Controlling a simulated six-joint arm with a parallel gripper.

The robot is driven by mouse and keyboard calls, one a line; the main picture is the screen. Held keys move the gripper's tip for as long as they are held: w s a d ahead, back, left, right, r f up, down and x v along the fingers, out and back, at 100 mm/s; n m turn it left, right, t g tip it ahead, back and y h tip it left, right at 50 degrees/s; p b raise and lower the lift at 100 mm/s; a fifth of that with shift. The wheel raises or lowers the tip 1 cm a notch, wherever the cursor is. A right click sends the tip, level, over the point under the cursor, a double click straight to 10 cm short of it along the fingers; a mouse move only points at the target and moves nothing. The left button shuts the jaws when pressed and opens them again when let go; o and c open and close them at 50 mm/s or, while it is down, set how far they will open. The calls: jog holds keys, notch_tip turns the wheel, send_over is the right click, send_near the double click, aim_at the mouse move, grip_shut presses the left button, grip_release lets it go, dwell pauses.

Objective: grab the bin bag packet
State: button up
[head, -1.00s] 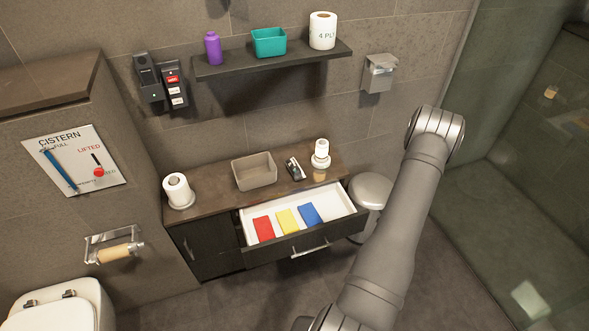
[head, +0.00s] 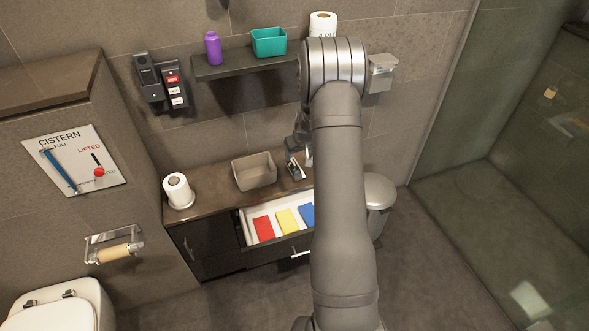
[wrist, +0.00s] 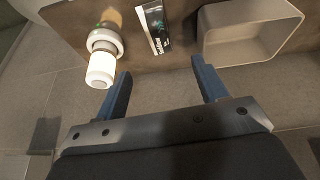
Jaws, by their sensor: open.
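No label reads clearly as bin bags, so I cannot tell which item is the packet. Red (head: 263,228), yellow (head: 287,221) and blue (head: 307,215) flat packets lie in the open drawer (head: 249,232). My gripper (wrist: 160,68) is open and empty, the dark item beyond its fingertips. In the head view my arm mostly hides the gripper and covers the drawer's right part.
A grey-brown open box (head: 254,174) stands beside the dark item. Another roll (head: 177,190) stands at the counter's left end. The shelf (head: 240,66) above holds a purple bottle (head: 212,48) and teal box (head: 268,42).

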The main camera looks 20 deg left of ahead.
send_near(295, 166)
jog(key=x, duration=0.5)
jog(key=shift+s+a+f, duration=0.1)
jog(key=shift+s+f, duration=0.05)
jog(key=shift+f, duration=0.1)
jog(key=shift+w+x, duration=0.1)
jog(key=shift+x, duration=1.35)
jog(key=shift+w+x, duration=0.15)
jog(key=shift+x, duration=1.3)
jog(key=c, duration=1.1)
jog(key=shift+c, duration=0.3)
jog(key=shift+r, duration=0.2)
